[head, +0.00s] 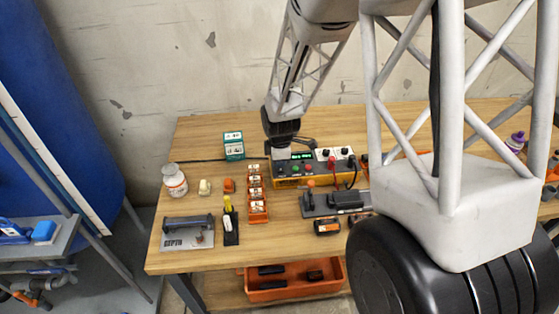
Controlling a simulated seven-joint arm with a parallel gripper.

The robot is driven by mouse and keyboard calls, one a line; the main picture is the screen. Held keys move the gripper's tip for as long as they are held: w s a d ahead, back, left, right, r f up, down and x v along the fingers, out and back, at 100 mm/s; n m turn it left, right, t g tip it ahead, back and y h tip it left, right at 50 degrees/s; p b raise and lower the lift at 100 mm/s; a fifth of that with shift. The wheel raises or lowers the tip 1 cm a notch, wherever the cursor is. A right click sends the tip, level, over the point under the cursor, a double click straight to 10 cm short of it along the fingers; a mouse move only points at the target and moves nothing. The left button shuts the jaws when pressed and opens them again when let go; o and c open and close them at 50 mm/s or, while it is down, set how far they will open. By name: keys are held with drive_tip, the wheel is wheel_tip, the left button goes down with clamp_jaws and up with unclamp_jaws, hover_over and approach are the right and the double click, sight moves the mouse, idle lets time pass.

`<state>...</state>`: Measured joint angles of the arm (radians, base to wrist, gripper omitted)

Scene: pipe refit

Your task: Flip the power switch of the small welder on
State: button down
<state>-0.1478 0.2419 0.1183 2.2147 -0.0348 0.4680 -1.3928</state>
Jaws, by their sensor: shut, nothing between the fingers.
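The small welder (316,175) is a yellow and dark box on the wooden workbench. Its top panel has lit green displays, red and green buttons, and a light section with dark knobs on the right. My gripper (282,155) points down at the back left corner of the welder, close over or beside it. I cannot tell whether it touches. It is shut and empty. The power switch cannot be made out; my gripper and wrist hide part of the welder's left end and back edge.
On the workbench (190,262), a green and white box (233,146) stands left of the welder. A dark fixture (335,203) sits in front.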

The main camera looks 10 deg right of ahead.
sight(280, 170)
drive_tip(key=shift+s, duration=0.2)
drive_tip(key=shift+s+r, duration=0.1)
drive_tip(key=shift+s, duration=0.5)
drive_tip(key=shift+r, duration=0.25)
wheel_tip(280, 170, up, 14)
drive_tip(key=s, duration=0.2)
drive_tip(key=shift+f, duration=0.25)
idle(0.6)
drive_tip(key=shift+w, duration=0.1)
drive_tip(key=shift+w, duration=0.7)
